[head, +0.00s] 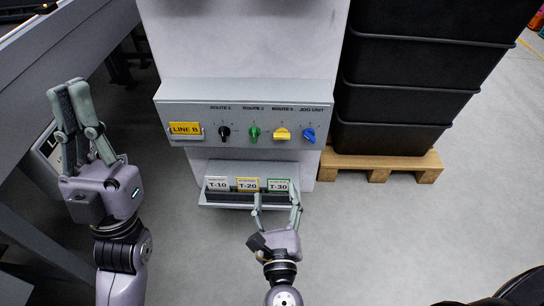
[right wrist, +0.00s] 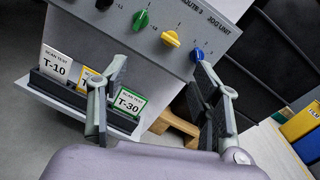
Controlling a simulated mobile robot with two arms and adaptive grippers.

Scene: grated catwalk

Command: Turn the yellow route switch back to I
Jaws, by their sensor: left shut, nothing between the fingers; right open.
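The yellow route switch (head: 281,133) sits under the ROUTE 3 label on the grey control panel (head: 180,90). Its handle looks about sideways in the head view; I cannot read which mark it points to. It also shows in the right wrist view (right wrist: 171,39), beyond and between my fingertips. My right gripper (head: 277,190) is open and empty, below the switch and in front of the card rack; it also frames the right wrist view (right wrist: 162,66). My left gripper (head: 69,88) is shut and empty, left of the panel, apart from it.
Black (head: 224,131), green (head: 254,132) and blue (head: 308,135) switches flank the yellow one. A LINE B plate (head: 185,129) is at left. Cards T-10, T-20 and T-30 (head: 279,186) stand in a rack below. Black crates (head: 395,137) on a pallet (head: 385,163) stand right.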

